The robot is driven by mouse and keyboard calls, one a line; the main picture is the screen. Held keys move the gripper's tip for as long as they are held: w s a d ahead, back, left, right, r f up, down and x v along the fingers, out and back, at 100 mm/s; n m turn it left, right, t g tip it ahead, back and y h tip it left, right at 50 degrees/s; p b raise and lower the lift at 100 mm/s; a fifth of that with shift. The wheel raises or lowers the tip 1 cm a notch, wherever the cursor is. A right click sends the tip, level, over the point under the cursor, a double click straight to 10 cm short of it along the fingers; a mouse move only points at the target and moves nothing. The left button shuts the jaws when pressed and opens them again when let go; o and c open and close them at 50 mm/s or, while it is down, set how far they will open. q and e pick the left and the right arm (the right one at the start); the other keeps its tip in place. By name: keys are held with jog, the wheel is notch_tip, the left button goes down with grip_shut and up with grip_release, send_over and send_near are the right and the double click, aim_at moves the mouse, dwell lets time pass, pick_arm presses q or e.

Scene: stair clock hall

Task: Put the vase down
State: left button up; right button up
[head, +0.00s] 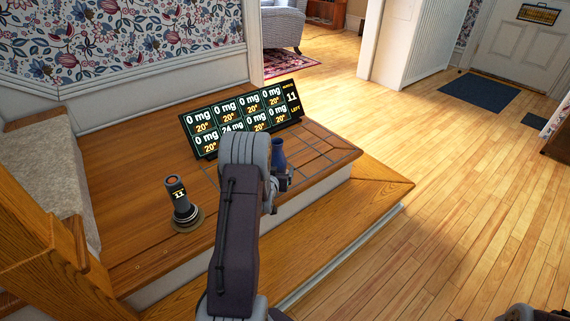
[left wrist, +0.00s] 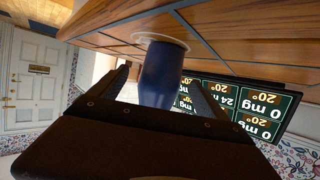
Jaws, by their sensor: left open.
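The dark blue vase (head: 278,152) stands on the wooden landing (head: 135,150), in front of the display board and partly hidden by my left arm. In the left wrist view, which is upside down, the vase (left wrist: 162,75) meets a pale round patch (left wrist: 160,39) on the wood. My left gripper (head: 284,181) is at the vase; its fingers are spread on either side of it, with gaps showing in the left wrist view (left wrist: 163,92).
A display board (head: 243,118) with several "mg" panels stands behind the vase. Thin lines grid the landing around the vase. The landing's edge drops to a step (head: 375,190) and floor.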

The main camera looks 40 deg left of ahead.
aim_at(279, 165)
pick_arm(q)
jog(key=shift+w+a+f+b, duration=0.35)
jog(key=shift+w+f+b, duration=0.25)
jog(key=shift+w+b, duration=0.05)
jog(key=shift+w+a, duration=0.15)
jog(key=shift+w, duration=0.15)
jog(key=b+x, duration=0.4)
jog(key=shift+w+a+f+b, duration=0.2)
jog(key=shift+f+b, duration=0.15)
jog(key=shift+f, duration=0.15)
jog(key=shift+w+a, duration=0.1)
jog(key=shift+w, duration=0.05)
jog(key=shift+r, duration=0.2)
